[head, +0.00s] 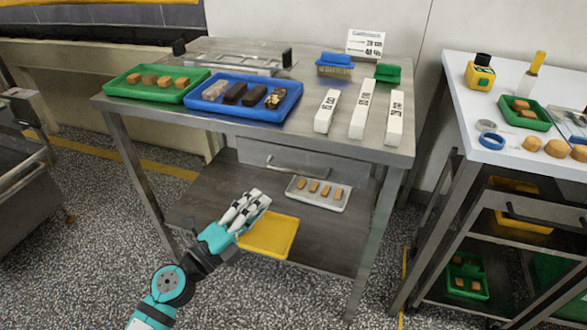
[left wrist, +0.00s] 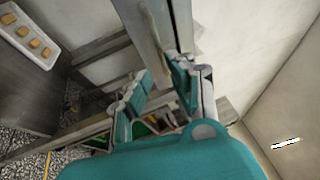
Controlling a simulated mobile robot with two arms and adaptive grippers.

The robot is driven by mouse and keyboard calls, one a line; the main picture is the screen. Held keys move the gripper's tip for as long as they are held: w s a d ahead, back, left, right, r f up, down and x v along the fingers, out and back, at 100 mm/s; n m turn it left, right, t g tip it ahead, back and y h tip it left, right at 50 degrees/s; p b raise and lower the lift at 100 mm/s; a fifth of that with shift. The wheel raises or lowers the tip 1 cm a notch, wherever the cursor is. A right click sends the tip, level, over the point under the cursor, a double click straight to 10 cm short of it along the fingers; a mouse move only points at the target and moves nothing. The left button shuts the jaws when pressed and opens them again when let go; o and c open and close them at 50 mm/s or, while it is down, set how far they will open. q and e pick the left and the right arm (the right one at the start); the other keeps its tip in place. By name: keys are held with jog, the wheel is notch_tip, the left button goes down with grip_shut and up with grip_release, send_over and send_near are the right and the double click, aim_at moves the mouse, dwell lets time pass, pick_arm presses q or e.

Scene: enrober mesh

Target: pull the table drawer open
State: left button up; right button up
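The drawer (head: 310,164) is a grey metal front under the steel table top, and it looks shut. Its bar handle (head: 283,169) runs across the front. My left gripper (head: 252,202) is in front of the table, below and left of the handle, apart from it. Its teal fingers are spread with nothing between them in the left wrist view (left wrist: 165,85). A grey front with a thin curved bar, seemingly the handle (left wrist: 150,24), lies ahead of the fingers there. My right gripper is not in view.
The table top (head: 300,130) holds a green tray (head: 120,88), a blue tray (head: 212,107) and white boxes (head: 362,108). On the lower shelf (head: 215,180) are a white tray of brown pieces (head: 333,204) and a yellow tray (head: 270,236). A second table (head: 470,110) stands right.

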aim_at(294, 172)
pick_arm(q)
jog(key=shift+x, duration=6)
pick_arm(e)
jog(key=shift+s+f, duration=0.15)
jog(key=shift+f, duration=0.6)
pick_arm(q)
jog(key=shift+f, duration=0.1)
grip_shut()
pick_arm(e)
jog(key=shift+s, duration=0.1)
